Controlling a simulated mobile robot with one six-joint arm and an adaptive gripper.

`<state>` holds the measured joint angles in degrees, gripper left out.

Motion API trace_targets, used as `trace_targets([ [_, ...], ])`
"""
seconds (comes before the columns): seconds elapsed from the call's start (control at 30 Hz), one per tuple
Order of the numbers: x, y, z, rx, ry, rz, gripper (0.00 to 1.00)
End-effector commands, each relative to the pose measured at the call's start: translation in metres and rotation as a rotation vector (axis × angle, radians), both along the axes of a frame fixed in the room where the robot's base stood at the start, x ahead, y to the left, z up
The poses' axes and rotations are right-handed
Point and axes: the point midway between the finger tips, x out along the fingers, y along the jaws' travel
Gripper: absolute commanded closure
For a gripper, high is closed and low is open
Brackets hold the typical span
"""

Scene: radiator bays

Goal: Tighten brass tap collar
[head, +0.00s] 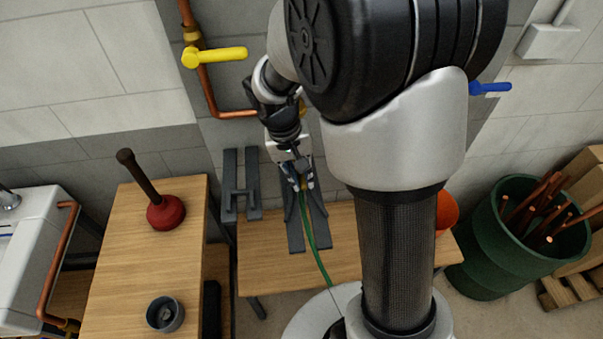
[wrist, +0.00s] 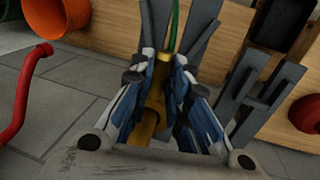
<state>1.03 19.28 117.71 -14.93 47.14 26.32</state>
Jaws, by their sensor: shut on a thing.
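My gripper (head: 303,178) is low over the wooden bench in the head view, partly hidden by my own wrist. In the wrist view, its two blue-and-white fingers (wrist: 165,85) are shut on the brass collar (wrist: 153,112), a yellow metal cylinder between them. A green hose (head: 317,245) runs from the grasped brass piece down over the bench front; its upper part also shows in the wrist view (wrist: 174,28). The collar's threads and how tightly it sits cannot be seen.
A dark grey stand (head: 295,237) is under my gripper, and a second one (head: 229,185) is to its left. A copper pipe with a yellow lever (head: 222,56) is on the wall. A plunger (head: 165,212) and grey cup (head: 165,314) stand on the left table. A green barrel (head: 492,250) is right.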

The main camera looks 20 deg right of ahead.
Motion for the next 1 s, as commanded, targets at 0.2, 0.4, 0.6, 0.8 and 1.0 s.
trace_targets([
  [0.2,0.001,0.000,0.000,0.002,-0.003,-0.007,0.83],
  [0.4,0.000,0.000,0.000,0.001,-0.002,-0.005,0.70],
  [0.6,0.000,0.000,0.000,0.002,-0.001,-0.003,0.64],
  [0.8,0.000,0.000,0.001,0.001,-0.002,-0.003,0.64],
  [1.0,0.003,0.004,0.021,0.001,-0.006,-0.003,0.64],
])
